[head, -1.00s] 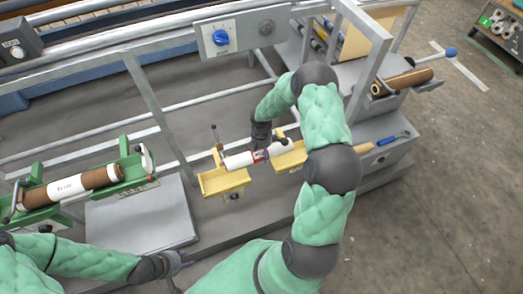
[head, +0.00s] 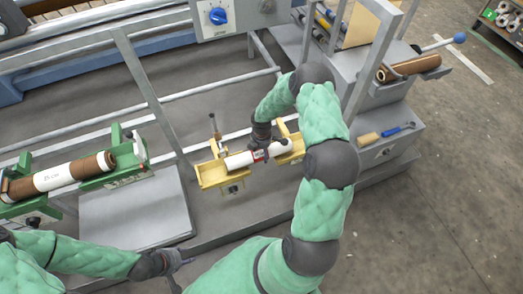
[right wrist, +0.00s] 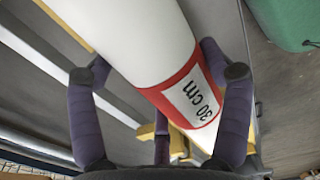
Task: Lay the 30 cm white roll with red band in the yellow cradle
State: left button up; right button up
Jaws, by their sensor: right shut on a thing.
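The white roll with a red band (head: 239,161) is at the yellow cradle (head: 212,178), lying lengthwise between its two ends. I cannot tell whether it rests on the cradle or hangs just above it. In the right wrist view the roll (right wrist: 135,35) shows a red band labelled "30 cm". My right gripper (head: 261,150) is shut on the roll at the red band, with its fingers on both sides of it in the right wrist view (right wrist: 165,95). My left gripper (head: 178,268) is low at the front, away from the roll; its fingers are too small to judge.
A green cradle (head: 128,172) at the left holds a brown and white roll (head: 60,178). A grey plate (head: 135,218) lies between the cradles. Grey frame bars (head: 145,95) stand behind.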

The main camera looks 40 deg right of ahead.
jog(key=shift+f+b, duration=0.35)
jog(key=shift+f, duration=0.15)
dwell(0.4)
jog(key=o, duration=1.4)
jog(key=shift+r, duration=0.1)
jog(key=shift+o, duration=0.2)
notch_tip(320, 180, up, 12)
jog(key=shift+f, duration=0.1)
jog(key=s+a+f+m+y+p, duration=0.1)
jog(key=s+a+f+m, duration=0.15)
jog(key=a, duration=0.45)
jog(key=s+a+f+m+y+p, duration=0.1)
jog(key=a+m+p, duration=0.15)
jog(key=a, duration=0.35)
jog(key=s+a+f+m+y+p, duration=0.1)
jog(key=s+a+f+m, duration=0.15)
jog(key=a, duration=0.45)
jog(key=s+a+m+y+p, duration=0.1)
jog(key=s+a+m+p, duration=0.1)
jog(key=s+a+m, duration=0.7)
jog(key=shift+s, duration=0.8)
